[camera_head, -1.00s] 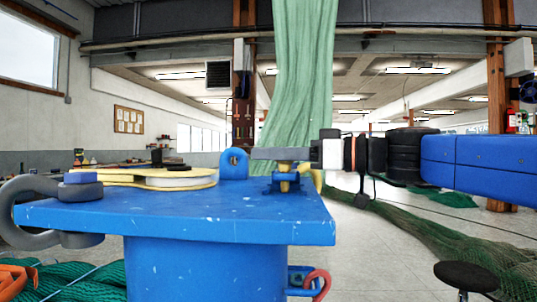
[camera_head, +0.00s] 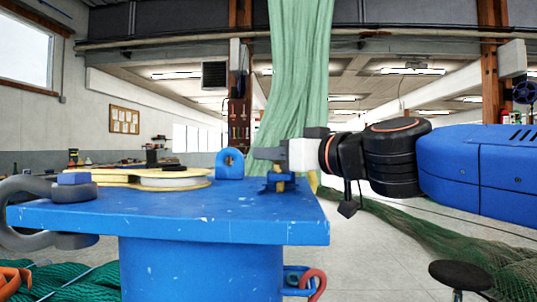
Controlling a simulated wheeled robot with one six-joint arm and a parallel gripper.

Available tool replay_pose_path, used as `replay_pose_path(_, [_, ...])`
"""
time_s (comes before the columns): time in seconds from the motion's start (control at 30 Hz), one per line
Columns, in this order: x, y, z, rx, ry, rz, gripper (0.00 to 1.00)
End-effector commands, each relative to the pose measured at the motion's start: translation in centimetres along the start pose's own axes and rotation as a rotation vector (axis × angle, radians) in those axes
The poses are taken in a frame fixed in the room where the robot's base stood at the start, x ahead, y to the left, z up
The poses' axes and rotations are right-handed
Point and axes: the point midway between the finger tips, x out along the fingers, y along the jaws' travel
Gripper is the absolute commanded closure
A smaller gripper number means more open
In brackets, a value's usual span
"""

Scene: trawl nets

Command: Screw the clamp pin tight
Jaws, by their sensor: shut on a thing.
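The blue clamp (camera_head: 279,187) stands at the right edge of the blue table top (camera_head: 180,222). The brass-coloured clamp pin (camera_head: 279,175) stands upright in it, its upper end hidden by my gripper. My gripper (camera_head: 268,154) comes in level from the right, just above the clamp, and its grey fingers are shut on the clamp pin. How deep the pin sits in its thread cannot be seen.
A blue eye lug (camera_head: 230,164) stands close left of the gripper. A yellow-and-white flat part (camera_head: 165,178) and a large grey shackle (camera_head: 35,198) are farther left. A green net (camera_head: 298,80) hangs behind. A black stool (camera_head: 460,274) stands at lower right.

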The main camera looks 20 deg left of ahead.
Motion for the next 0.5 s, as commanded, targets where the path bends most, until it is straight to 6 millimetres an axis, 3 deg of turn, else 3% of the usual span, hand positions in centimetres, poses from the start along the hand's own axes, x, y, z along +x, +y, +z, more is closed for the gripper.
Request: replay_pose_path(0.5, [-0.03,0.19,-0.17,0.000,0.003,0.046,1.00])
